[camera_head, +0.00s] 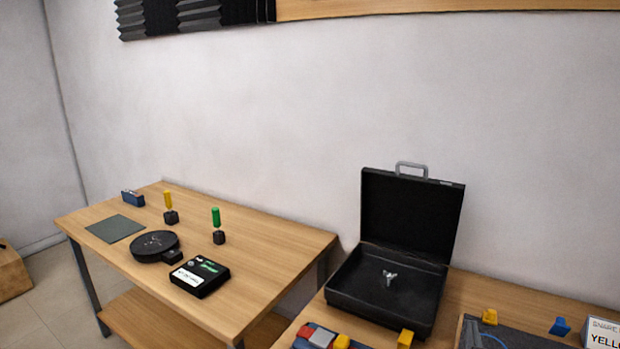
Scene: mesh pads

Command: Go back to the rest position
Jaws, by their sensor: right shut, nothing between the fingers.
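Neither of my grippers can be made out in the head view, and no arm of mine shows clearly. An open black case (345,301) stands on the right-hand table, its lid (411,217) raised against the wall side. A small silvery, pronged piece (389,278) lies inside the case.
The left table (270,262) holds a black round device (155,246), a black box (200,277), a grey-green mat (115,229), and yellow (168,200) and green (216,217) handles in dark stands. Coloured pieces (321,338) and a sign (602,334) are at the lower right.

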